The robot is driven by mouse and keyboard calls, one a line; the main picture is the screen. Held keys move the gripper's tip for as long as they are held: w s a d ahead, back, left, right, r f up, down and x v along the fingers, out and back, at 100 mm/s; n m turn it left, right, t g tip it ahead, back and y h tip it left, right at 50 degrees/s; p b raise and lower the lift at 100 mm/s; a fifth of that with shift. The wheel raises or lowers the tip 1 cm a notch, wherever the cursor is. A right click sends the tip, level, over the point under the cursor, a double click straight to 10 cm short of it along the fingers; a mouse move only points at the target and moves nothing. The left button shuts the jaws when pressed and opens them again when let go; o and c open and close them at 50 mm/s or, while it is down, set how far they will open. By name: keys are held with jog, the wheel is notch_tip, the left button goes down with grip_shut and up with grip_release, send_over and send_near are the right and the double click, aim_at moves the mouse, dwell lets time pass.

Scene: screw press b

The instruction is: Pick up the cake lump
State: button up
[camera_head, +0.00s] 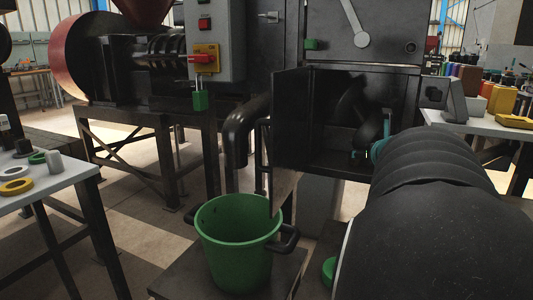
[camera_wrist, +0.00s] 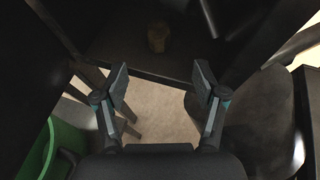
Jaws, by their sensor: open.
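A small brownish-yellow lump, which looks like the cake lump (camera_wrist: 158,38), sits in the dark interior of the machine near the top of the wrist view. My gripper (camera_wrist: 160,84) is open and empty, its two fingers wide apart, below the lump in the picture and apart from it. In the head view my gripper (camera_head: 372,150) is partly seen at the machine's open compartment, largely hidden behind my arm. I cannot make out the lump in the head view.
The compartment's dark door (camera_head: 292,120) stands open at its left. A green bucket (camera_head: 238,262) stands below on a low dark platform (camera_head: 178,284); its edge shows at left in the wrist view (camera_wrist: 68,136). A table (camera_head: 60,186) with rings stands at left, another table (camera_head: 480,124) at right.

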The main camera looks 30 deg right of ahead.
jog(key=x, duration=0.4)
jog(key=b+x, duration=0.1)
jog(key=x, duration=0.2)
jog(key=shift+w+a+f, duration=0.1)
jog(key=shift+w+a, duration=0.15)
jog(key=shift+b+x, duration=0.45)
jog(key=shift+x, duration=2.7)
jog(key=shift+s+d, duration=0.1)
jog(key=shift+d, duration=0.1)
jog(key=c, duration=1.3)
